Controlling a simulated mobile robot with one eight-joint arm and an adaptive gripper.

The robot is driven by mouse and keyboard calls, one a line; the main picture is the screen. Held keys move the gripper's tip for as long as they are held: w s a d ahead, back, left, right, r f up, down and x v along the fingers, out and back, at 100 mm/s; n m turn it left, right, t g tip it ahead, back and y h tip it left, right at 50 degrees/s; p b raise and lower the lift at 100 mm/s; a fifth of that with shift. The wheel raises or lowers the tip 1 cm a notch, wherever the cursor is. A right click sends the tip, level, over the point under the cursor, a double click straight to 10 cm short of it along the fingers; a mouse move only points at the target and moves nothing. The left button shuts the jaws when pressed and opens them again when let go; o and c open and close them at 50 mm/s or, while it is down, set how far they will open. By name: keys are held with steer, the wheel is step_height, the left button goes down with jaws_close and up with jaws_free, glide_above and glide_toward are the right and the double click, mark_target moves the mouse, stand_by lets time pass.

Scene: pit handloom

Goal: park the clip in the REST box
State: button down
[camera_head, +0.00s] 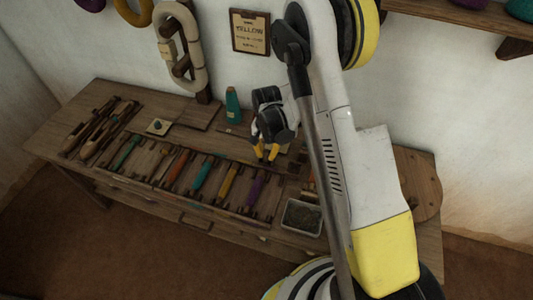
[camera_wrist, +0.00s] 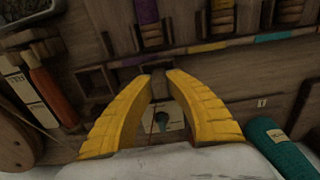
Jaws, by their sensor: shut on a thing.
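My gripper (camera_head: 267,157) is over the back middle of the wooden bench, its yellow fingers pointing down. In the wrist view the fingertips (camera_wrist: 158,75) are close together on a small dark grey piece (camera_wrist: 158,88), which I take to be the clip; its shape is mostly hidden by the fingers. A small open wooden box (camera_wrist: 96,83) is just left of the fingertips in the wrist view. I can read no REST label on it. In the head view the clip cannot be made out.
Coloured bobbins, including a purple one (camera_head: 255,190), lie in a row of slots. A teal cone (camera_head: 232,105) stands at the back. A grey tray (camera_head: 302,216) is at the front right. A round wooden disc (camera_head: 420,182) is at the right. A sign (camera_head: 250,32) hangs on the wall.

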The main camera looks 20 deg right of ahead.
mark_target(267, 151)
steer(key=c, duration=0.9)
jaws_free()
steer(key=shift+c, duration=0.2)
steer(key=shift+r, duration=0.1)
steer(key=shift+r+p, duration=2.25)
steer(key=shift+r, duration=1.7)
